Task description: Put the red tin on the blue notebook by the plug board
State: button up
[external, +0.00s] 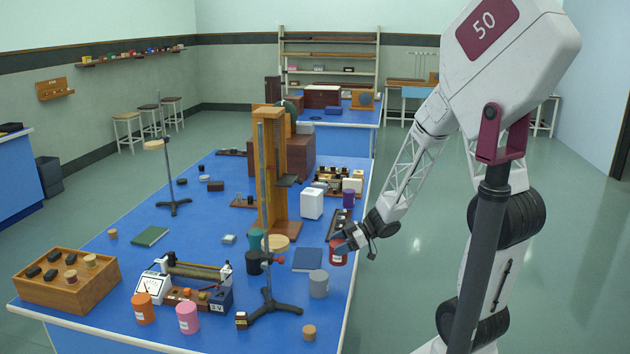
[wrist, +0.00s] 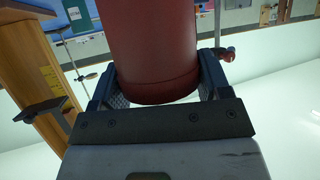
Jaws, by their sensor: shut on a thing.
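The red tin (external: 338,256) is held in my gripper (external: 349,243) near the right edge of the blue bench. In the wrist view the red tin (wrist: 152,50) fills the space between the two fingers of my gripper (wrist: 156,80), which are shut on its sides. A blue notebook (external: 307,260) lies flat on the bench just left of the tin, with its top looking bare. A dark board with pale fittings, seemingly the plug board (external: 340,222), lies behind the notebook and tin. I cannot tell how high the tin is above the bench.
A grey tin (external: 319,284) stands in front of the notebook. A clamp stand (external: 267,295) and round wooden disc (external: 278,244) are to its left. A tall wooden stand (external: 272,170) rises behind. A purple tin (external: 348,198) and white block (external: 311,204) stand farther back. A green notebook (external: 150,236) lies left.

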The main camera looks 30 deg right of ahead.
jog(key=shift+f, duration=0.4)
jog(key=shift+w, duration=0.1)
send_over(308, 258)
jog(key=shift+w+f, duration=0.15)
jog(key=shift+f, duration=0.6)
dwell(0.3)
jog(key=shift+f, duration=1.75)
jog(key=shift+f, duration=0.1)
jog(key=o, duration=1)
